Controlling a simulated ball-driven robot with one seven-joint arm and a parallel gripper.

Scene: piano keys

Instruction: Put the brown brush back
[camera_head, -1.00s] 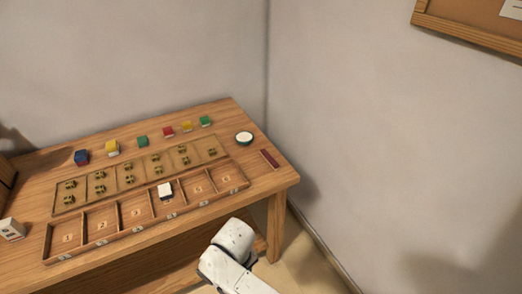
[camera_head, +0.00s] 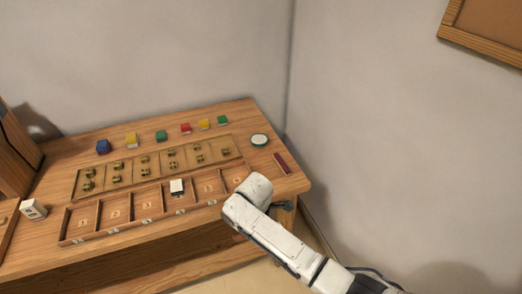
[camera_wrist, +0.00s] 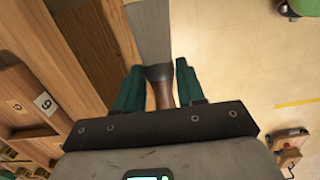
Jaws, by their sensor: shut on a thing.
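In the wrist view, my gripper (camera_wrist: 160,75) has its two green fingers on either side of the brown brush (camera_wrist: 163,96). It is shut on the brush's brown part, with a dark band just beyond it. I cannot tell whether the grey strip above belongs to the brush or the furniture. In the head view, my white arm reaches to the table's (camera_head: 294,188) front right corner. Its wrist hides most of the gripper and brush there.
A numbered tray (camera_head: 139,228) holds a white block (camera_head: 177,187). Behind it lies a board (camera_head: 210,144) with brass pieces. Several coloured blocks stand at the back. A round dish (camera_head: 259,140) and dark red strip (camera_head: 282,163) lie at the right.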

